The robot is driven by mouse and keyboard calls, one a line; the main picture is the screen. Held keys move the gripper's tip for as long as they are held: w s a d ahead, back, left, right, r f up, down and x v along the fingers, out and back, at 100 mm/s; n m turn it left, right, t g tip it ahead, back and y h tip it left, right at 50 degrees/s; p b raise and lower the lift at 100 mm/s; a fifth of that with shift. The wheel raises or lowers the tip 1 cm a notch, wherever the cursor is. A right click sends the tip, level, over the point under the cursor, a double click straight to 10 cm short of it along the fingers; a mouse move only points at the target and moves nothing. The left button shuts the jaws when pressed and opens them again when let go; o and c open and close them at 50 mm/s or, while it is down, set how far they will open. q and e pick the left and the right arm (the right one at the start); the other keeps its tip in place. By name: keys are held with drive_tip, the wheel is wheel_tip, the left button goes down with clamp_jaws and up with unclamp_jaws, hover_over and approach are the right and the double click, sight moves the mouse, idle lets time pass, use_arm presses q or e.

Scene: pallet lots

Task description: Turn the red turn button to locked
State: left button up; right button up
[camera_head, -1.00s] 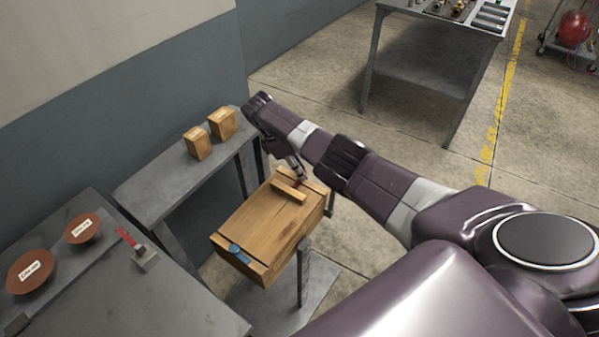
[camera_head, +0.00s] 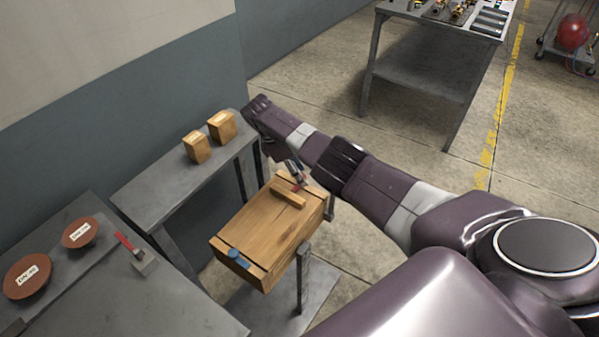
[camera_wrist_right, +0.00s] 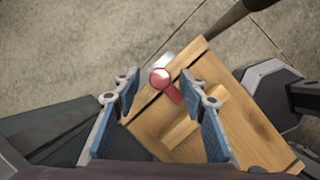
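The red turn button (camera_wrist_right: 161,78) is a round red knob with a short red arm, on the edge of a wooden box (camera_wrist_right: 245,112). In the right wrist view its arm points across the box top towards a raised wooden bar (camera_wrist_right: 197,116). My right gripper (camera_wrist_right: 165,97) is open, with its blue-padded fingers on either side of the button; I cannot tell whether they touch it. In the head view my right gripper (camera_head: 299,176) is at the box's far end and partly hides the button. My left gripper is not in view.
A blue turn button (camera_head: 238,254) sits on the box's near end. A grey bench (camera_head: 185,178) with two wooden blocks stands to the left. A grey table (camera_head: 165,290) holds brown discs and a red-handled item (camera_head: 130,245). A metal table (camera_head: 430,75) stands at the back.

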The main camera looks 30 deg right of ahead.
drive_tip(key=v, duration=1.2)
